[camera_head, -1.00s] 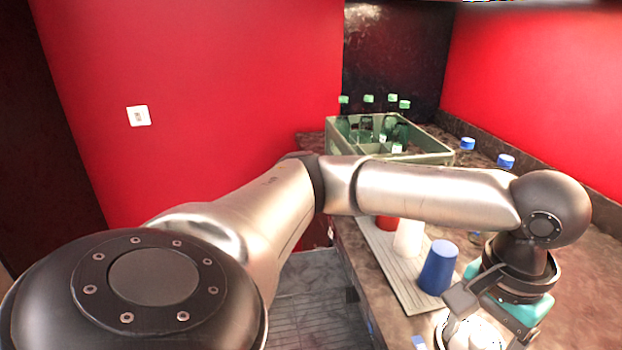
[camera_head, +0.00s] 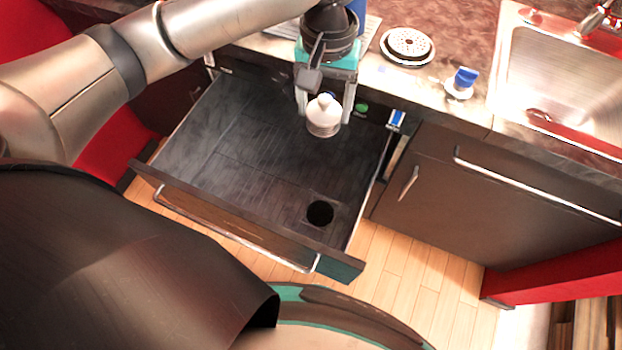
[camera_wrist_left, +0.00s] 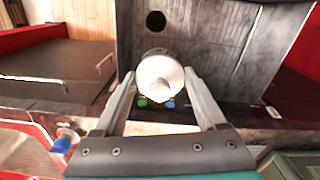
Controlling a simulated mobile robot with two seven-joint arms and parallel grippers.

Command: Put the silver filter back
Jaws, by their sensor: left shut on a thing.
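The silver filter (camera_head: 323,125), a small round piece with a pale knobbed top and a silvery lower rim, is held between the fingers of my left gripper (camera_head: 324,112). In the left wrist view the filter (camera_wrist_left: 160,79) shows between the two fingers of the left gripper (camera_wrist_left: 162,80), its knob toward the camera. The gripper is shut on it, above the back part of an open dark drawer (camera_head: 240,150). A round dark hole (camera_head: 320,213) is in the drawer floor near its front right; the hole also shows in the left wrist view (camera_wrist_left: 156,20). My right gripper is out of view.
A closed cabinet (camera_head: 480,195) adjoins the drawer on the right.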

